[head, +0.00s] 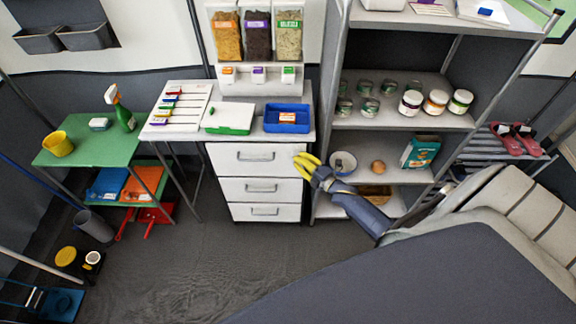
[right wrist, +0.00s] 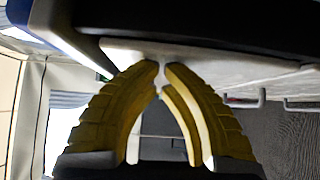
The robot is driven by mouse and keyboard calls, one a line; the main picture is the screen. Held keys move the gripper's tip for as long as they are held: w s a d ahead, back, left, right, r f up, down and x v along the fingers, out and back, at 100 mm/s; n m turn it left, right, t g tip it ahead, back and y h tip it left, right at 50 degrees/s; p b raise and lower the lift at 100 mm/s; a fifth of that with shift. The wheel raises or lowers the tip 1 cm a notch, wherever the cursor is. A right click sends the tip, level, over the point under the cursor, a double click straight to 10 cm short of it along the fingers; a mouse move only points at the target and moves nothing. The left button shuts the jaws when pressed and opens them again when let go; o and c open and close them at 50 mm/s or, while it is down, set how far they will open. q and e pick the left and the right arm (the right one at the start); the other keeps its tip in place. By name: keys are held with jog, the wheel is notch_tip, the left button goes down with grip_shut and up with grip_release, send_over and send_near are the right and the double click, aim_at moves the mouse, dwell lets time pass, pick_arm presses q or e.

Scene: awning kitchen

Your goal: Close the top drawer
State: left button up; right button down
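The white top drawer (head: 257,158) is the uppermost of three in the drawer unit under the counter, with a bar handle on its front. Its front looks flush or nearly so; I cannot tell whether a small gap remains. My right gripper (head: 299,164), with yellow fingers, is beside the drawer's right edge. In the right wrist view the fingertips (right wrist: 162,66) nearly meet, with only a narrow slit and nothing held. A pale surface lies just beyond them, and drawer handles show at right. Contact with the drawer is unclear. My left gripper is out of view.
The lower drawers (head: 261,189) are beneath the top one. A grey metal shelf (head: 400,118) with jars stands right of the unit, close to my right arm. A blue tray (head: 288,119) sits on the counter. The floor (head: 190,255) in front is clear.

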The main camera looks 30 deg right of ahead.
jog(key=shift+w+d, duration=0.2)
dwell(0.3)
